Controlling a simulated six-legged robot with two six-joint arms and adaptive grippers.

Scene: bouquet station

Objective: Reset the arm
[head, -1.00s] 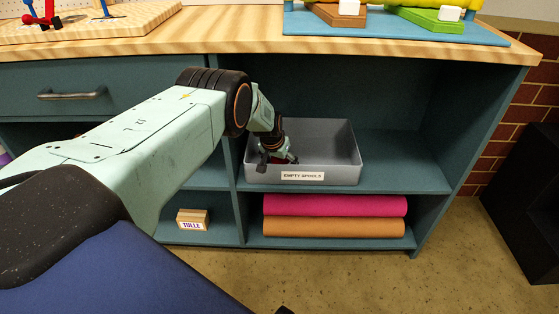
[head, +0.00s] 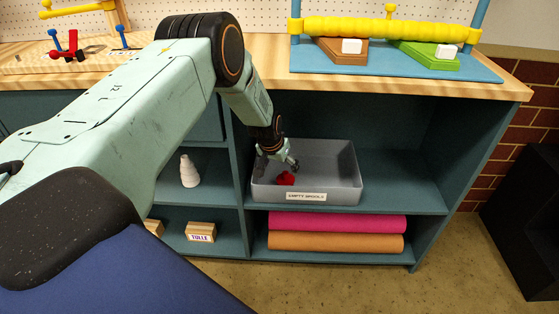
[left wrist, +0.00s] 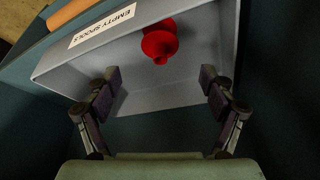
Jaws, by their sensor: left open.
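My left arm comes in from the left in the head view and reaches down to the shelf. My left gripper (head: 278,163) is over the left part of a grey bin (head: 335,193) labelled EMPTY SPOOLS. In the left wrist view the gripper (left wrist: 160,95) is open, with its fingers wide apart and nothing between them. A red spool (head: 286,179) lies in the bin, apart from the fingers. It also shows in the left wrist view (left wrist: 160,42), near the labelled wall. My right gripper is not in view.
Magenta and orange rolls (head: 337,223) lie on the shelf below the bin. A white cone-shaped thing (head: 189,171) and a TULLE box (head: 201,232) stand in the left compartments. The wooden counter (head: 400,82) overhangs the shelf; a blue stand (head: 478,67) with a yellow roll is on it.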

